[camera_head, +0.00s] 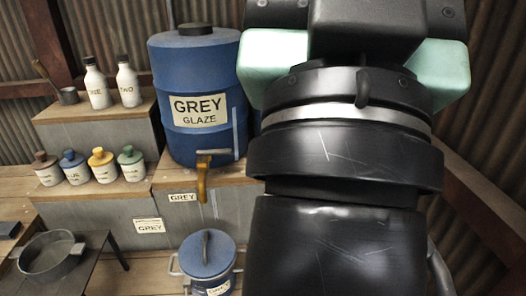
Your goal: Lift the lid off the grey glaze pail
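A pail (215,287) with a blue lid (207,253) stands low in the middle, below the tap of a big blue drum. The lid sits on the pail and has a dark arched handle (206,241) on top. A partly visible label on the pail's front seems to read "GREY"; the picture's bottom edge cuts off the pail's base. Grey side handles show at its rim. My own dark arm fills the right half in front of the camera. My gripper's fingers do not show, so what they hold is hidden.
The blue drum (195,70), labelled "GREY GLAZE", stands on a ledge with its tap (204,163) above the pail. Several small bottles (103,165) and two white bottles (127,82) stand on stepped shelves at left. A dark pan (50,257) sits on a low table, lower left.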

